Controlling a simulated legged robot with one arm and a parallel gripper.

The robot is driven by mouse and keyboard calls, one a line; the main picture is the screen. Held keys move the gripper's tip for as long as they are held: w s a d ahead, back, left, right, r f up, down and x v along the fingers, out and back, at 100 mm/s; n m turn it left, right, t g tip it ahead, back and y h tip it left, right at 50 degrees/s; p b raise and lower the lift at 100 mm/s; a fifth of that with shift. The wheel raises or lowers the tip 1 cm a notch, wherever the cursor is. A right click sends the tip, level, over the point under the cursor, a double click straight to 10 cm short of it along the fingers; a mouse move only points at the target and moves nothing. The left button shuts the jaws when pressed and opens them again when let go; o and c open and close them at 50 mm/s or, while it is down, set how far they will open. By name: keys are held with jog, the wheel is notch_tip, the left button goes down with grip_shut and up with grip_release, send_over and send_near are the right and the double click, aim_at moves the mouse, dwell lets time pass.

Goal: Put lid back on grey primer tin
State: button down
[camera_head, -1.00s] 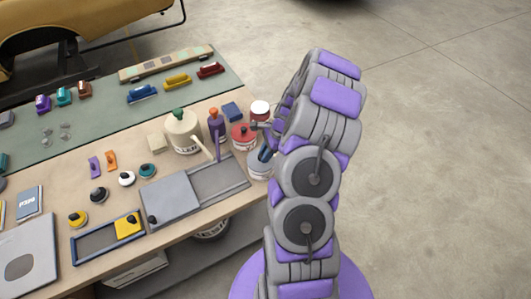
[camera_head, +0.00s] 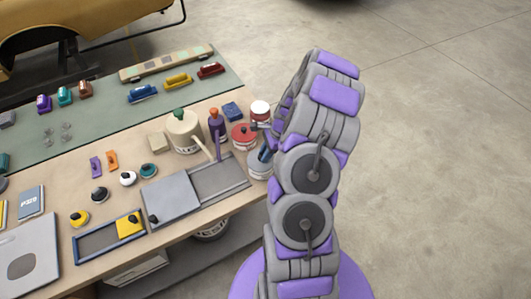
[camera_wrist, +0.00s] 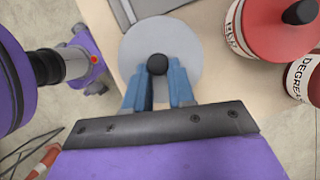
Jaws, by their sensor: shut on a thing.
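The grey lid (camera_wrist: 135,47) is a flat round disc with a black knob (camera_wrist: 157,64), seen from above in the wrist view. My gripper (camera_wrist: 158,72) has its blue fingers shut on that knob. In the head view, my gripper (camera_head: 266,153) is low over a pale tin (camera_head: 257,171) at the table's right end. This looks like the grey primer tin. The lid is at or just above its top; I cannot tell whether it is seated. The wrist view shows no tin wall below the lid.
A red-lidded tin (camera_head: 243,134) stands close by; it also shows in the wrist view (camera_wrist: 275,30). Another tin (camera_head: 260,110) stands behind it. A grey tray (camera_head: 220,181) lies to the left. The table's right edge is close, with open floor beyond.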

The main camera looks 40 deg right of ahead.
jog(key=c, duration=0.9)
grip_release()
jog(key=shift+o, duration=0.5)
jog(key=o, duration=0.4)
jog(key=shift+r, duration=0.15)
notch_tip(320, 180, up, 7)
jog(key=p, duration=0.5)
grip_shut()
dwell(0.6)
